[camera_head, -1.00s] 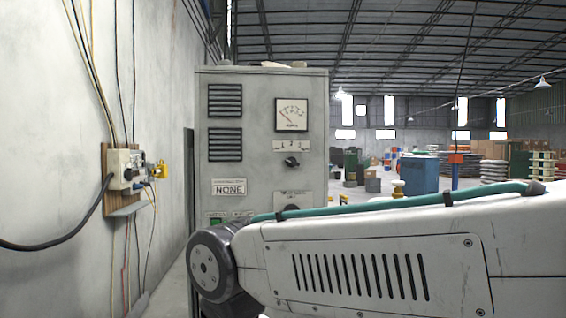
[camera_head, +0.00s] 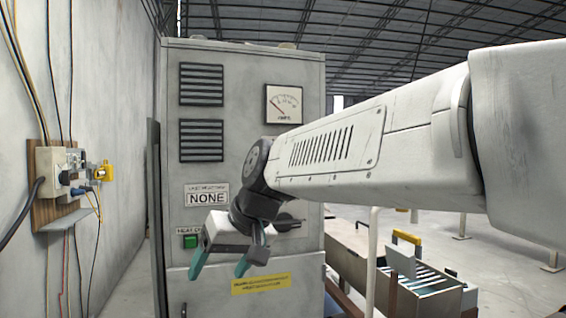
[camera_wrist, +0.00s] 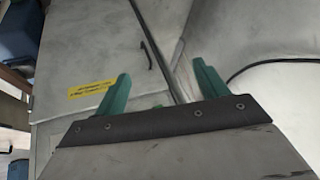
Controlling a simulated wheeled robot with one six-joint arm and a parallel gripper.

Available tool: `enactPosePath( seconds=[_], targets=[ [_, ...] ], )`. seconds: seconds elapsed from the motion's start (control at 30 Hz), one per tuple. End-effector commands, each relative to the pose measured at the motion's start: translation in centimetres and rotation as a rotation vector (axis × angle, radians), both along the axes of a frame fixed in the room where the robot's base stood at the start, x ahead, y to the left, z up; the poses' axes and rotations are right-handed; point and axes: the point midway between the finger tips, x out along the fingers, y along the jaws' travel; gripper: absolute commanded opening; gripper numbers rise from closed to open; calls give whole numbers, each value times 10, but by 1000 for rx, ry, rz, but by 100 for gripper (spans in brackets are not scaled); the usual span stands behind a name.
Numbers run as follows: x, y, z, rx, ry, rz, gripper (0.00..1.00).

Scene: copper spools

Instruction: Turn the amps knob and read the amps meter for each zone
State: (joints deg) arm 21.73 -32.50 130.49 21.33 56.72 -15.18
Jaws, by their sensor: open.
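The amps meter (camera_head: 284,104) is a square white dial with a dark frame, high on the right of the grey cabinet (camera_head: 240,75). Its needle rests toward the left of the scale; the figures are too small to read. The upper knob under the meter is hidden behind my arm. A lower dark knob (camera_head: 287,221) shows partly beside my wrist. My gripper (camera_head: 220,268) is open and empty, pointing down in front of the cabinet, below the NONE plate (camera_head: 206,195). In the wrist view its two green fingers (camera_wrist: 160,88) stand apart with nothing between them.
A green button (camera_head: 190,241) and a yellow label (camera_head: 261,284) are on the cabinet front. At left, a wall board carries an electrical box (camera_head: 62,172) with cables. At right, a grey crate (camera_head: 430,293) with a yellow-handled thing stands close to the cabinet. Open floor lies beyond.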

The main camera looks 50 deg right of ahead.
Motion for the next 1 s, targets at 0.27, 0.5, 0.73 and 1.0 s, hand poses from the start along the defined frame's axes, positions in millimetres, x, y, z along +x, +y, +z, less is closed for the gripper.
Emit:
enactPosePath(
  seconds=[0.27,0.5,0.73,1.0],
  targets=[
    [72,-190,132,-44,-445,-356,73],
    [60,-289,189,-130,-620,-529,73],
    [74,-307,189,-141,-641,-549,73],
    [110,-322,174,-140,-641,-548,73]
  ],
)
